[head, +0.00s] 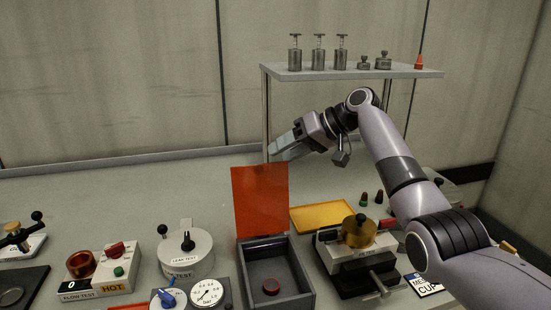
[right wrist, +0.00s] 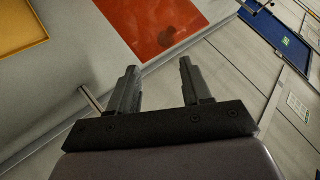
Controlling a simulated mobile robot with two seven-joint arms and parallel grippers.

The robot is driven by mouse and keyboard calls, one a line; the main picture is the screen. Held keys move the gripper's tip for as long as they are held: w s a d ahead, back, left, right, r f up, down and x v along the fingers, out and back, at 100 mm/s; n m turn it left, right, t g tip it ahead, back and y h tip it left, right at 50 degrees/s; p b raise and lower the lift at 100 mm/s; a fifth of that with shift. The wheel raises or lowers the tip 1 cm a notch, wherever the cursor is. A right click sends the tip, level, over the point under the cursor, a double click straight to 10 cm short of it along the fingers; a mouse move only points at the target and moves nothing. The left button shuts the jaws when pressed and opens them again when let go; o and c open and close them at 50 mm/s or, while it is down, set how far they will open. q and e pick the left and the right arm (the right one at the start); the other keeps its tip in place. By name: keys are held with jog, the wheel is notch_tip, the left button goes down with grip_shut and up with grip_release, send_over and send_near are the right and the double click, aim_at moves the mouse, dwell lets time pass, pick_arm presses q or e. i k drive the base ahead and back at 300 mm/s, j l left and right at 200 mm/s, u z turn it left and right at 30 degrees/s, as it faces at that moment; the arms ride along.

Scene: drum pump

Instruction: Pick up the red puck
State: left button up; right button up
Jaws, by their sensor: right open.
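My right gripper (head: 275,151) is above and behind the lid, well away from the puck, pointing left. In the right wrist view its two fingers (right wrist: 158,68) are apart with nothing between them. The orange-red lid (right wrist: 150,22) shows beyond them; I cannot make out the puck clearly there. My left gripper is not in view.
A shelf (head: 350,73) with metal weights and a red cone stands behind my right arm. A vise-like fixture with a brass cap (head: 358,231) and a yellow tray (head: 322,217) are right of the box. A gauge (head: 207,293) and leak-test pot (head: 186,255) are left. The back-left bench is clear.

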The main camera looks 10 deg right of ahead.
aim_at(271, 285)
jog(key=k+l, duration=0.1)
jog(key=l, duration=0.2)
jog(key=k+l, duration=0.15)
jog(key=l, duration=0.2)
jog(key=k+l, duration=0.1)
jog(key=l, duration=0.2)
jog(key=k+l, duration=0.15)
jog(key=l, duration=0.2)
